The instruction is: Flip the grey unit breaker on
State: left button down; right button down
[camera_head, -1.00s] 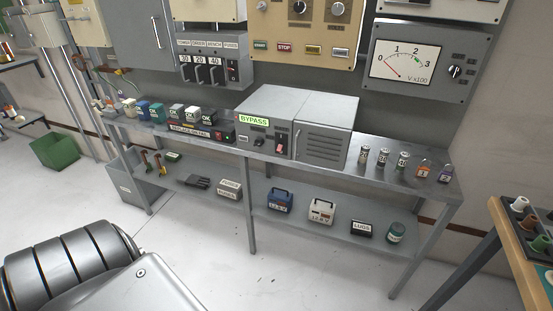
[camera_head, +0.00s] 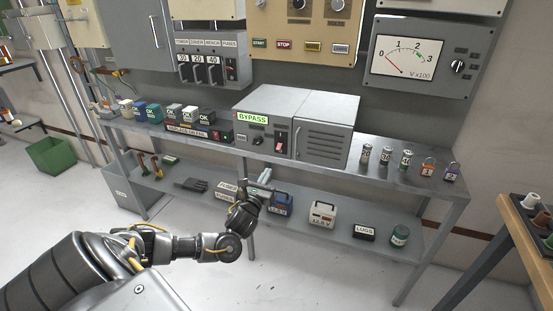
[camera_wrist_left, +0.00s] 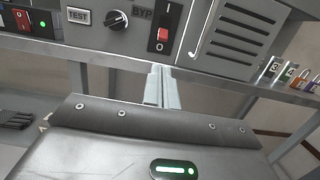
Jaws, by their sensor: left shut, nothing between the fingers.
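The grey unit (camera_head: 295,125) sits on the upper shelf of the metal rack, with a lit green BYPASS sign on its front. My right gripper is out of view.
The shelf edge (camera_wrist_left: 220,79) runs between the gripper's hand and the unit. A TEST button and black knob (camera_wrist_left: 117,20) are left of the breaker. Small cans (camera_head: 385,156) and padlocks stand on the shelf at right. Boxes (camera_head: 322,214) are on the lower shelf.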

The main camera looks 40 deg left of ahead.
aim_at(279, 147)
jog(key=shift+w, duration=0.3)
pick_arm(q)
jog(key=x, duration=1)
jog(key=shift+f, duration=0.1)
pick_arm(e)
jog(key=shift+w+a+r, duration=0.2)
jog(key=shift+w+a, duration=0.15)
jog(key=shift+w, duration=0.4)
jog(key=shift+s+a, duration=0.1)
